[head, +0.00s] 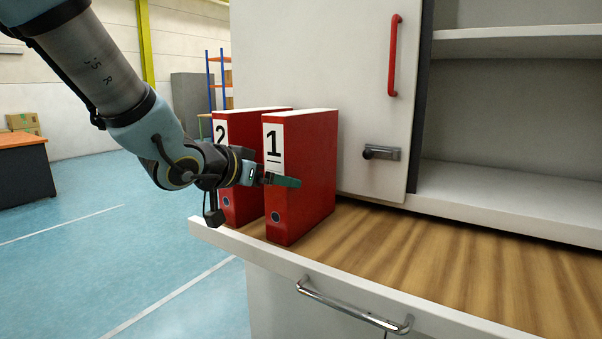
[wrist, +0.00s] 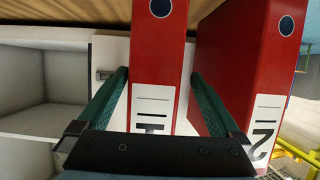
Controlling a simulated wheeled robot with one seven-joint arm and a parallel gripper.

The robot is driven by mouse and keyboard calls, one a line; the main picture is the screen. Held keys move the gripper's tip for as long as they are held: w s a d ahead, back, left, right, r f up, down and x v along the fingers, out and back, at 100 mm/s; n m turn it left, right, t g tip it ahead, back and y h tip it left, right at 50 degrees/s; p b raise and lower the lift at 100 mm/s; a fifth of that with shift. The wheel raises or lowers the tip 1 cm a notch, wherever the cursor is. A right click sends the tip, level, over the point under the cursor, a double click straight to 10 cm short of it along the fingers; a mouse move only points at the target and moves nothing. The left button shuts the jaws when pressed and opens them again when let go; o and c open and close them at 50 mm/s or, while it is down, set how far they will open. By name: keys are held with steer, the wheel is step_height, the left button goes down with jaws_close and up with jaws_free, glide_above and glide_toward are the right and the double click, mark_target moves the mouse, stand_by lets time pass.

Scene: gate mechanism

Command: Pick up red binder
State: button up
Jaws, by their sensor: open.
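Two red binders stand upright side by side on the wooden surface. The one labelled 1 (head: 308,190) is nearer, and the one labelled 2 (head: 235,192) is just left of it, partly hidden. My gripper (head: 284,181) is open at the labelled spine of binder 1, with one green finger showing along its near side. In the wrist view, binder 1 (wrist: 158,50) is between the fingers of my gripper (wrist: 158,74). The right finger there lies between binder 1 and binder 2 (wrist: 245,60). I cannot tell whether either finger touches a binder.
The wooden surface (head: 440,262) has a raised pale front edge and is clear right of the binders. A grey cabinet door (head: 345,60) with a red handle (head: 393,55) stands close behind. Open shelves (head: 510,185) are at right.

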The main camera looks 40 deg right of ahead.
mark_target(304, 171)
steer(key=x, duration=0.3)
steer(key=p+x, duration=0.1)
steer(key=x, duration=0.1)
steer(key=shift+s+d+f, duration=0.25)
steer(key=shift+d+f, duration=0.05)
steer(key=shift+d, duration=0.05)
steer(key=shift+c, duration=0.2)
jaws_close()
stand_by(0.4)
steer(key=shift+r, duration=0.1)
